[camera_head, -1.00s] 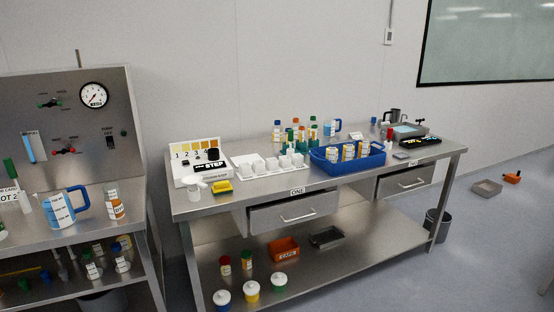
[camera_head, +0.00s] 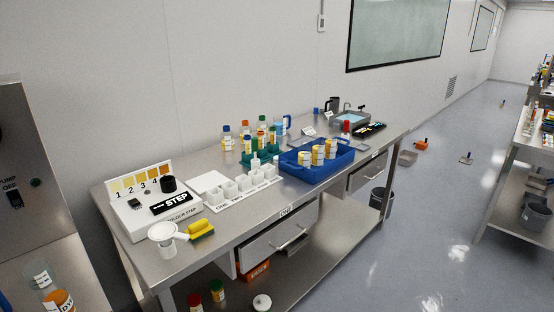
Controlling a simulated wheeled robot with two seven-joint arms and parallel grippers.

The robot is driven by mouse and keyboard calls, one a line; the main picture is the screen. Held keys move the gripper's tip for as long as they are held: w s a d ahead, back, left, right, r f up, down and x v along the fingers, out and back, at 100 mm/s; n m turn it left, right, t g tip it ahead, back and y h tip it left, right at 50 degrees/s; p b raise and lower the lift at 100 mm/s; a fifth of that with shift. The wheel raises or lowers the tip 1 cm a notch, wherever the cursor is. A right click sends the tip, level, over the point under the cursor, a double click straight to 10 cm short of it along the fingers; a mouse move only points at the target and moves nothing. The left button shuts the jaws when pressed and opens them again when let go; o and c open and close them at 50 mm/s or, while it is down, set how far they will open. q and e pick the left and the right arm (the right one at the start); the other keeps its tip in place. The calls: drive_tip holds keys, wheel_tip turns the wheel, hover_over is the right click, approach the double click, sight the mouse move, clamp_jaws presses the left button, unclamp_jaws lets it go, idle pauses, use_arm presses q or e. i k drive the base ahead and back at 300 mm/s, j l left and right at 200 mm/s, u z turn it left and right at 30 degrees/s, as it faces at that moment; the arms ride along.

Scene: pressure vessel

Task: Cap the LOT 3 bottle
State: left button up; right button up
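Neither of my grippers is in view. No bottle's lot number is readable, so I cannot tell which is LOT 3. Three white bottles with orange bands (camera_head: 318,154) stand in the blue tray (camera_head: 316,174) on the steel bench. Several bottles with coloured caps stand behind, among them a blue-capped one (camera_head: 226,139), around a green rack (camera_head: 247,157). Below, an orange bin (camera_head: 256,271) on the lower shelf is partly hidden by the bench. A red-capped bottle (camera_head: 195,300) and a green-capped bottle (camera_head: 217,290) stand near it.
A drawer (camera_head: 277,245) sits beneath.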

sight(304, 159)
drive_tip(key=u, duration=0.9)
drive_tip(key=i+l+u, duration=0.15)
drive_tip(key=l+u, duration=0.3)
drive_tip(key=i+l+u, duration=0.1)
drive_tip(key=l+u, duration=0.85)
drive_tip(key=l, duration=0.65)
drive_tip(key=k+l+u, duration=0.1)
drive_tip(key=l, duration=1.35)
drive_tip(key=i+l, duration=0.1)
drive_tip(key=l, duration=0.7)
drive_tip(key=u, duration=0.05)
